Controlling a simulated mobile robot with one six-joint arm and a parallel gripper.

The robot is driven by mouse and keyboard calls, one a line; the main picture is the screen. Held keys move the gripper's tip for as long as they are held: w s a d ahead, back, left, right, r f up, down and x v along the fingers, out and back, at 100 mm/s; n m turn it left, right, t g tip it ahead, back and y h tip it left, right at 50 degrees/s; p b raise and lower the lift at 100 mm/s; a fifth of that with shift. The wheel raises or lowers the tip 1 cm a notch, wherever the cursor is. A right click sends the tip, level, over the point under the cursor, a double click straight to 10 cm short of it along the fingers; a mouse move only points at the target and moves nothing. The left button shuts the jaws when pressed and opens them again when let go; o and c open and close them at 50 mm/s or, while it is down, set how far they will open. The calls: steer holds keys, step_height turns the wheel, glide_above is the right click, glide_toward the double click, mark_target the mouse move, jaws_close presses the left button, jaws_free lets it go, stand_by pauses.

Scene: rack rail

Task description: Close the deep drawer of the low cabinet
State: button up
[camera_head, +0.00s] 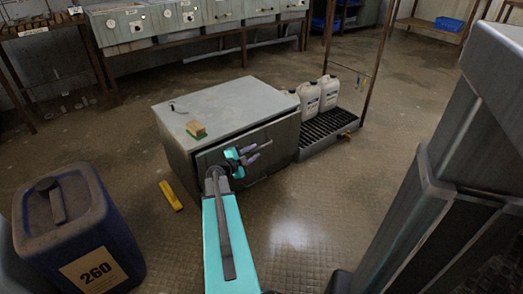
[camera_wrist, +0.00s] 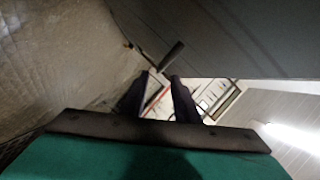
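The low cabinet (camera_head: 232,103) is a grey metal box standing on the floor in the middle of the head view. The dark drawer front (camera_head: 283,140) is on its near side, partly hidden by my gripper; how far the drawer stands out is hard to tell. A thin bar handle (camera_head: 262,180) shows low on that side. My gripper (camera_head: 262,151) is in front of the drawer face, its purple fingers apart and empty. In the wrist view, the fingertips (camera_wrist: 161,76) are apart near a short dark bar (camera_wrist: 171,56) beside a dark panel (camera_wrist: 225,35); contact cannot be told.
A green and tan block (camera_head: 196,129) sits on the cabinet top. White jugs (camera_head: 308,97) stand on a black grate (camera_head: 325,128) to the right. A yellow object (camera_head: 171,195) lies on the floor at left, near a blue container (camera_head: 75,235).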

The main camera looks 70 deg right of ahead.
steer(key=shift+b+x, duration=1.2)
steer(key=shift+x, duration=2.7)
jaws_close()
